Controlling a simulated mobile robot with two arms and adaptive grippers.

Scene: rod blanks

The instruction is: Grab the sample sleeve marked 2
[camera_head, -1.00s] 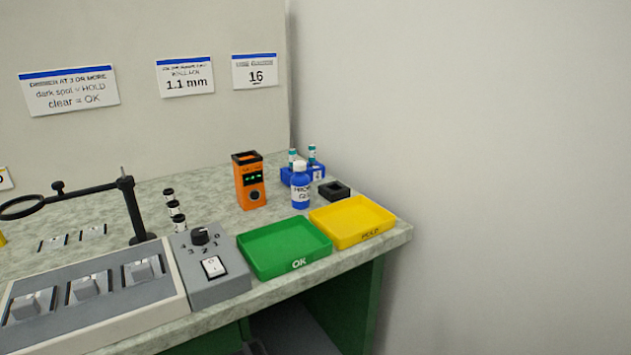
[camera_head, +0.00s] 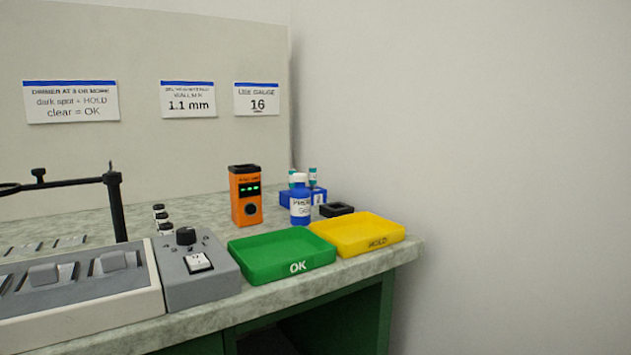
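Neither gripper is in view. No label reading 2 can be made out on any sleeve. Small grey blocks sit in the slots of a long grey panel at the lower left; the clearest is the right block (camera_head: 113,260), with another block (camera_head: 45,273) to its left. I cannot tell whether these are sample sleeves. Small flat plates (camera_head: 70,241) lie on the bench behind the panel, too small to read. Several black-and-white capped pieces (camera_head: 161,218) stand in a row behind the dial box.
A dial box (camera_head: 197,285), a green OK tray (camera_head: 280,258) and a yellow HOLD tray (camera_head: 356,236) line the front edge. An orange device (camera_head: 246,197), blue bottle (camera_head: 300,205) and blue rack (camera_head: 318,197) stand behind. A black magnifier stand (camera_head: 117,205) rises at left.

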